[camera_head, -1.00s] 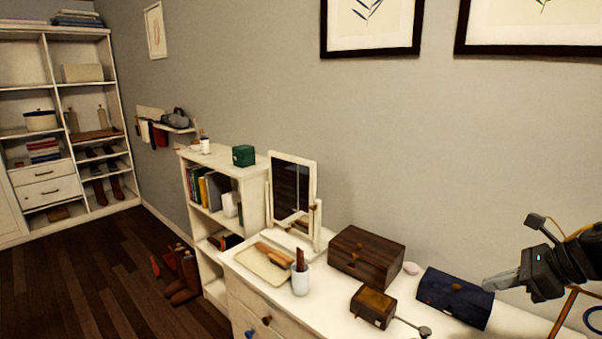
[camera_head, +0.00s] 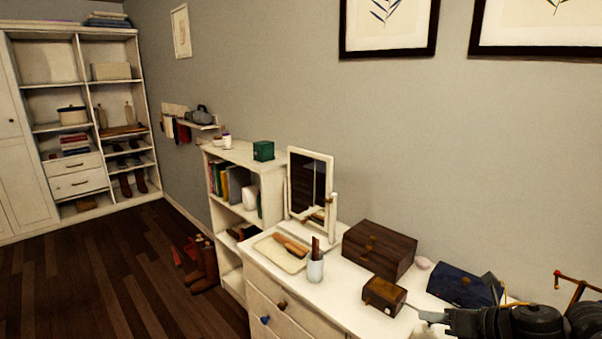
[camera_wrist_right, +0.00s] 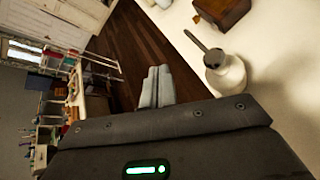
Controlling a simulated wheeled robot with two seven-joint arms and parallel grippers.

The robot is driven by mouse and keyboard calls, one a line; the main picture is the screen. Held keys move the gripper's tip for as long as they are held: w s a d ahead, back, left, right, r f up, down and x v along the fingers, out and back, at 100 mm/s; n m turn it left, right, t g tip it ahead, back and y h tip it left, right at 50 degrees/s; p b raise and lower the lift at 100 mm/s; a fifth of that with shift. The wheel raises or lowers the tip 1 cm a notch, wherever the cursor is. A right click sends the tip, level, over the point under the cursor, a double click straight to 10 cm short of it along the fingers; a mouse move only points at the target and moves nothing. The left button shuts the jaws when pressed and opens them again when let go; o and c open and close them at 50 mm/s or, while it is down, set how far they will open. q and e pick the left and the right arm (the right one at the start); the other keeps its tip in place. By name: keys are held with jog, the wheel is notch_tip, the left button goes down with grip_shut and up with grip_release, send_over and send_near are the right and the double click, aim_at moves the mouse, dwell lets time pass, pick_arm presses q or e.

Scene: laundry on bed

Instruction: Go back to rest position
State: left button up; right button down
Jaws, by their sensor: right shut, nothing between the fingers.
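My right gripper (camera_head: 432,317) is at the lower right in the head view, at the front of the white dresser top. Its arm reaches in from the right edge. In the right wrist view its two pale fingers (camera_wrist_right: 157,86) lie together with nothing between them. They point out past the dresser edge, with dark floor beyond. My left gripper is in neither view.
Close by are a small wooden box (camera_head: 384,296), a dark blue case (camera_head: 465,287), a larger brown box (camera_head: 379,251), a cup (camera_head: 315,270) and a mirror (camera_head: 310,185). A pale round object with a dark handle (camera_wrist_right: 226,73) stands beside the fingers. Floor (camera_head: 110,270) is open at left.

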jog(key=s+a+f+m+t+h, duration=0.1)
jog(key=s+a+f+m+h, duration=0.2)
jog(key=f+m, duration=0.5)
jog(key=s+a+f+m+t+h, duration=0.1)
jog(key=s+a+f+m+h, duration=0.2)
jog(key=m, duration=0.8)
jog(key=s+d+f+m+g+h, duration=0.1)
jog(key=s+f+m+g, duration=0.25)
jog(key=s+m, duration=0.35)
jog(key=s+f+m+g, duration=0.2)
jog(key=s+f+m, duration=0.25)
jog(key=s, duration=0.35)
jog(key=s+d+f+m+g+h, duration=0.1)
jog(key=s+f+m+g, duration=0.1)
jog(key=s+f+m, duration=0.45)
notch_tip(320, 180, down, 29)
jog(key=s+n+g+b, duration=0.2)
jog(key=b, duration=0.6)
jog(key=s+d+f+b, duration=0.2)
jog(key=s+f, duration=0.6)
jog(key=f, duration=0.3)
jog(key=s+d+f+b, duration=0.2)
jog(key=s+f, duration=0.6)
jog(key=f, duration=0.4)
jog(key=shift+b, duration=0.85)
